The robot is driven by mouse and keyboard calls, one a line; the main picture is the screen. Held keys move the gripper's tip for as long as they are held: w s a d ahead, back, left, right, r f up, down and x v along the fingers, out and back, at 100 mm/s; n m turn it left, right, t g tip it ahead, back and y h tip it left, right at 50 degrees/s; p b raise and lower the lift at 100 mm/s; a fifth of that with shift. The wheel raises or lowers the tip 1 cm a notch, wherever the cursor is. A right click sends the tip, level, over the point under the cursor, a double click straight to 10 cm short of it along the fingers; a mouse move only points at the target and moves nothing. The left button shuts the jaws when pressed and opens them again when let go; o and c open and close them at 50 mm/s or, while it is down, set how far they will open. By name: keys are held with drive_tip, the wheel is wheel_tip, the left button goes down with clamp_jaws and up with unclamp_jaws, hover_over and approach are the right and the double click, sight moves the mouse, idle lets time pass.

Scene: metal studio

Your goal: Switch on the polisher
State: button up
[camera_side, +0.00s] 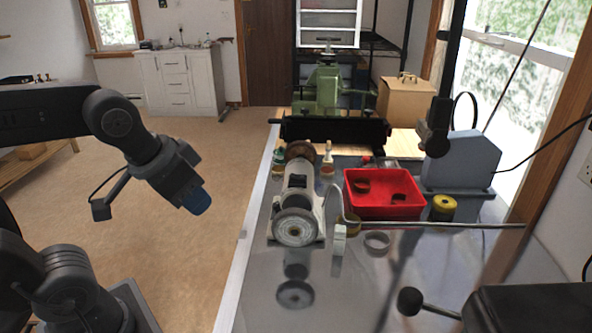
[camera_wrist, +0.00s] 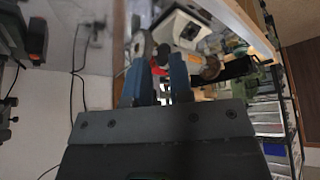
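The polisher (camera_side: 299,190) is a pale grey bench machine on the metal table. A round grey disc (camera_side: 295,228) faces the side camera and a brown wheel (camera_side: 299,151) is at its far end. I cannot make out its switch. My gripper (camera_side: 199,203) is in the air left of the table edge, apart from the polisher, tilted down and to the right. In the wrist view two blue fingers (camera_wrist: 160,78) stand apart with a narrow gap and nothing held between them. The wrist view is blurred, and I cannot surely pick out the polisher there.
A red bin (camera_side: 384,211) stands right of the polisher, with a yellow spool (camera_side: 443,207) beside it. A thin metal rod (camera_side: 440,225) crosses right of the polisher. A green machine (camera_side: 327,90) and a cardboard box (camera_side: 405,99) are behind.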

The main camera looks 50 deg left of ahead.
drive_tip(key=w+r+n+g, duration=0.1)
drive_tip(key=w+r, duration=0.2)
drive_tip(key=w, duration=0.1)
drive_tip(key=w+r+n+g, duration=0.1)
drive_tip(key=w+r, duration=0.1)
drive_tip(key=w, duration=0.2)
drive_tip(key=w+r+n+g, duration=0.1)
drive_tip(key=w+r, duration=0.2)
drive_tip(key=w, duration=0.1)
drive_tip(key=shift+a+r+n, duration=0.25)
drive_tip(key=shift+r+n, duration=0.05)
drive_tip(key=shift+n, duration=0.1)
clamp_jaws()
drive_tip(key=w+n+g+y, duration=0.1)
drive_tip(key=w+n+g, duration=0.2)
drive_tip(key=w, duration=0.9)
drive_tip(key=shift+w+a+r+n, duration=0.15)
drive_tip(key=shift+a+r+n, duration=0.2)
drive_tip(key=shift+n, duration=0.55)
